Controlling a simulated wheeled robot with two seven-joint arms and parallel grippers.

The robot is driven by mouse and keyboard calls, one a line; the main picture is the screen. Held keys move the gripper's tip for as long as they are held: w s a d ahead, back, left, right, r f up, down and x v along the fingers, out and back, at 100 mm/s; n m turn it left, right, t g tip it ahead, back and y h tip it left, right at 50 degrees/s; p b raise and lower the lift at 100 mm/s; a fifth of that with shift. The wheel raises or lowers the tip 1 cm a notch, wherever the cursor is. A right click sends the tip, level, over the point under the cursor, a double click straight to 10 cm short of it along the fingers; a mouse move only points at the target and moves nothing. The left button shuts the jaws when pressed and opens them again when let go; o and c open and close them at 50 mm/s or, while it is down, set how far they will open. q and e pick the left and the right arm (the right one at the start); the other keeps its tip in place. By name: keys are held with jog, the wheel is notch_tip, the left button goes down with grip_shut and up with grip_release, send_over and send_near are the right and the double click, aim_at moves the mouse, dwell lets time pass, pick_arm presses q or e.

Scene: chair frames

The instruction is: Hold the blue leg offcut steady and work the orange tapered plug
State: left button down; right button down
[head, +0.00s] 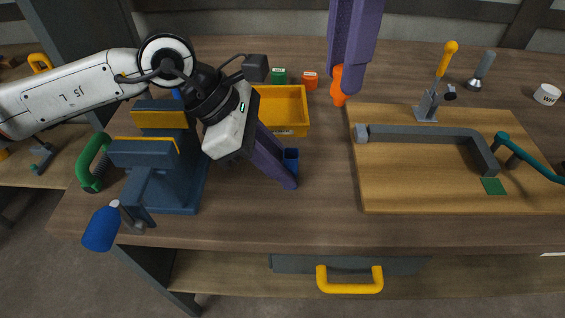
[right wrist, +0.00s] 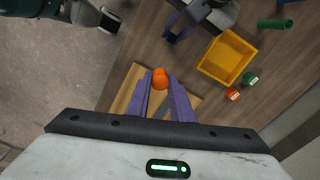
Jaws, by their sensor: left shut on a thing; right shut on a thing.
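The blue leg offcut (head: 291,155) is at my left gripper (head: 288,180), near the middle of the bench in the head view. The gripper's purple fingers are shut on it and hide much of it. The orange tapered plug (head: 338,88) is between the purple fingers of my right gripper (head: 345,72). Its rounded orange end also shows between the fingertips in the right wrist view (right wrist: 160,78). The right gripper is shut on the plug, up and to the right of the offcut in the head view, clearly apart from it.
A blue vise (head: 180,170) stands left of the offcut. At right, a wooden board (head: 430,190) carries a grey bent frame (head: 420,132) and a yellow-handled clamp (head: 440,75).

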pick_arm(q)
jog(key=shift+s+a+f, duration=0.1)
jog(key=shift+f, duration=0.2)
jog(key=c, duration=1.5)
grip_release()
jog(key=shift+r, duration=0.15)
jog(key=shift+a+r, duration=0.1)
jog(key=shift+r, duration=0.15)
jog(key=v, duration=1.1)
jog(key=shift+a+r, duration=0.15)
